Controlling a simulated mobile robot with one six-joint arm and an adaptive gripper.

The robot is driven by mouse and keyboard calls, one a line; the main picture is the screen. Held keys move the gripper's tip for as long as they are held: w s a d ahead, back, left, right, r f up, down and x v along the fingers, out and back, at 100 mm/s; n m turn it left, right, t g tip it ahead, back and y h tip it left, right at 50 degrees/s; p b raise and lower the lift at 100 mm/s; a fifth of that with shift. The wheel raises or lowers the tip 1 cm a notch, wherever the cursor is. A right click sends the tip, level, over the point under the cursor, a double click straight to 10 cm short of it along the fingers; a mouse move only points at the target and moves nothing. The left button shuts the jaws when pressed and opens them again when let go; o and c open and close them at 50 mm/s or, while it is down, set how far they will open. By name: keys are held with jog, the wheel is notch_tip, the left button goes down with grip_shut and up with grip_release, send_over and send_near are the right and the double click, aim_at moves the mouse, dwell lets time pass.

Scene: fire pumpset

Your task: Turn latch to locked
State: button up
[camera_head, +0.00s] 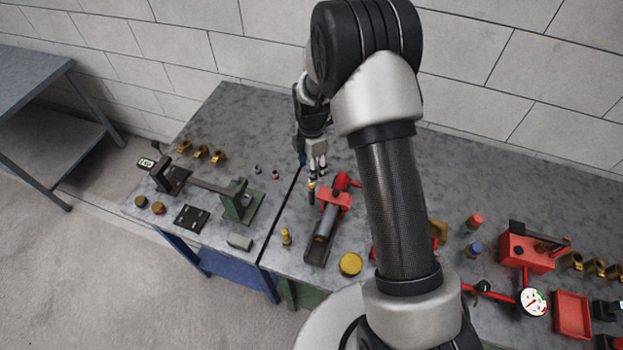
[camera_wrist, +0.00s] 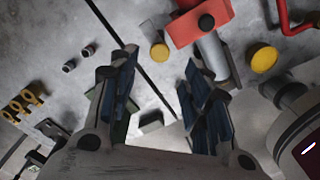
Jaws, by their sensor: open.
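I cannot tell for certain which part is the latch. My gripper (camera_head: 317,172) is open over the middle of the bench, just behind and left of a red fixture (camera_head: 337,198) with a grey cylinder. The red fixture (camera_wrist: 203,24) shows at the upper right there, beyond the fingertips. A green bracket (camera_head: 238,203) with a long bar stands left of the gripper; in the wrist view it is mostly hidden behind the left finger.
The grey bench (camera_head: 225,110) is clear behind the gripper. A yellow disc (camera_head: 350,264) and a small brass-coloured piece (camera_head: 286,237) lie in front. A red box (camera_head: 522,252) and a gauge (camera_head: 534,302) stand at right. A block wall is behind.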

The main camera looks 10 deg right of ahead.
notch_tip(320, 180, down, 7)
jog(key=shift+r, duration=0.1)
jog(key=shift+c, duration=0.5)
grip_shut()
